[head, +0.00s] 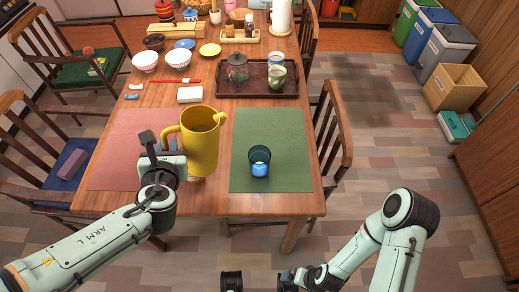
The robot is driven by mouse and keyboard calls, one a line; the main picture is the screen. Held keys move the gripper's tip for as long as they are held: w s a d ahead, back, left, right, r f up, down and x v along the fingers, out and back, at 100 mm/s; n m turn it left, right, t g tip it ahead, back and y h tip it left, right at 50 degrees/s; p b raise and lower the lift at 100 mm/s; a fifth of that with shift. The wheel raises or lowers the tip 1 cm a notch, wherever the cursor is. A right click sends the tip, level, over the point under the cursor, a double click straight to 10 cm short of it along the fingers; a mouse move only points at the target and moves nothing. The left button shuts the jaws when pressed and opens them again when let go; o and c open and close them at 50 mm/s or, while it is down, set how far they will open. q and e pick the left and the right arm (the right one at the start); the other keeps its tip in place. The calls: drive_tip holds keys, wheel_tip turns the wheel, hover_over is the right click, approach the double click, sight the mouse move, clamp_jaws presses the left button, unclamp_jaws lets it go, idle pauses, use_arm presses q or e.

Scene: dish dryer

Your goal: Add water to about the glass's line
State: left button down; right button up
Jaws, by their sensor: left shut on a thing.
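The yellow pitcher (203,150) stands roughly upright over the near part of the table, left of the glass. My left gripper (168,158) is at its left side and shut on its handle. I cannot tell whether the pitcher's base touches the table. The teal see-through glass (260,153) stands upright on the green mat (270,125), apart from the pitcher. Bright blue shows in its lower part, and its line is too small to make out. My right gripper (287,281) is low at the bottom edge, off the table, its fingers unclear.
A red mat (120,150) lies left of the pitcher. Behind the green mat, a dark tray (228,90) holds a teapot (237,70) and cups. White bowls (145,61) and a red-handled brush (180,81) lie at the back left. Chairs flank the table.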

sight(195, 144)
use_arm(q)
drive_tip(key=r+p, duration=0.1)
drive_tip(key=m+p, duration=0.1)
drive_tip(key=p, duration=0.1)
drive_tip(key=shift+w+d+r+y, duration=0.1)
drive_tip(key=shift+d+r+y, duration=0.2)
drive_tip(key=shift+r, duration=0.1)
drive_tip(key=p, duration=0.1)
drive_tip(key=d+m+y+p, duration=0.1)
drive_tip(key=p, duration=0.1)
drive_tip(key=w+d+m+g+y+p, duration=0.1)
drive_tip(key=p, duration=0.1)
drive_tip(key=shift+d+r, duration=0.15)
drive_tip(key=shift+r, duration=0.2)
drive_tip(key=shift+r+m+p, duration=0.15)
drive_tip(key=shift+m+p, duration=0.15)
drive_tip(key=shift+p, duration=0.25)
use_arm(e)
drive_tip(key=s+a+r+g, duration=0.1)
drive_tip(key=s+r, duration=0.3)
drive_tip(key=r, duration=0.4)
drive_tip(key=shift+s+r+g, duration=0.15)
drive_tip(key=shift+r+g, duration=0.25)
